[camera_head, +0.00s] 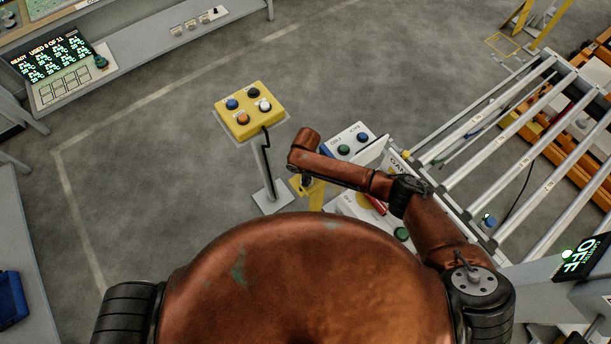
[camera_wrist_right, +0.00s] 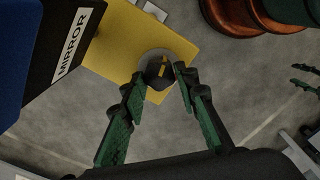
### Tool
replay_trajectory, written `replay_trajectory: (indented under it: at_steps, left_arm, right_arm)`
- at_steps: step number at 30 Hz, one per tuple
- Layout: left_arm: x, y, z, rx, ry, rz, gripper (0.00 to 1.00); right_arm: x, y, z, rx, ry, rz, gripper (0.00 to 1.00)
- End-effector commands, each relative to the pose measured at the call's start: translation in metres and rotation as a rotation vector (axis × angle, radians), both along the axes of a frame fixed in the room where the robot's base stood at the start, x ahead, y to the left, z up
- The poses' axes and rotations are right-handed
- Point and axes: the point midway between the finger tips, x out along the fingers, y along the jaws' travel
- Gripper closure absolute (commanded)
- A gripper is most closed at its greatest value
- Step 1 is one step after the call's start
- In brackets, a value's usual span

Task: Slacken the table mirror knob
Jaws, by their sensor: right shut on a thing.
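The mirror knob (camera_wrist_right: 160,73) is a dark round knob with a yellow mark, set in a grey ring on a yellow plate (camera_wrist_right: 112,42). A black block with a white MIRROR label (camera_wrist_right: 77,44) stands left of it in the wrist view. My right gripper (camera_wrist_right: 158,80) has its green fingers on both sides of the knob and is shut on it. In the head view my right wrist covers the knob; part of the yellow mount (camera_head: 316,194) shows below it. My left gripper (camera_wrist_right: 303,77) shows only as fingertips at the wrist view's right edge, apart and empty.
A yellow button box (camera_head: 243,108) on a stand is left of my right wrist. A white panel with green and blue buttons (camera_head: 352,142) is close behind my forearm. A roller conveyor (camera_head: 500,140) lies right. Open floor (camera_head: 140,150) is at left.

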Motion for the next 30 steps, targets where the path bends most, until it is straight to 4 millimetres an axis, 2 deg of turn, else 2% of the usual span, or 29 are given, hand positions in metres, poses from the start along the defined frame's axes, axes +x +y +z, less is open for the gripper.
replay_trajectory:
  at_steps: [18,19,26,30]
  left_arm:
    - [0.0006,0.0001,0.0013,0.0,-0.001,0.0,0.6]
    - [0.0007,0.0001,0.0013,0.0,-0.001,0.0,0.6]
    - [0.0011,0.0003,0.0012,0.0,-0.002,-0.001,0.6]
    - [0.0012,0.0003,0.0012,0.0,-0.002,0.0,0.6]
  right_arm:
    - [0.0019,-0.0029,0.001,-0.006,-0.002,0.046,0.96]
    - [0.0018,-0.003,0.001,-0.006,-0.002,0.046,0.7]
    - [0.001,-0.001,0.0005,-0.003,-0.002,0.048,0.54]
    - [0.0007,-0.0003,0.0003,-0.002,-0.001,0.048,0.54]
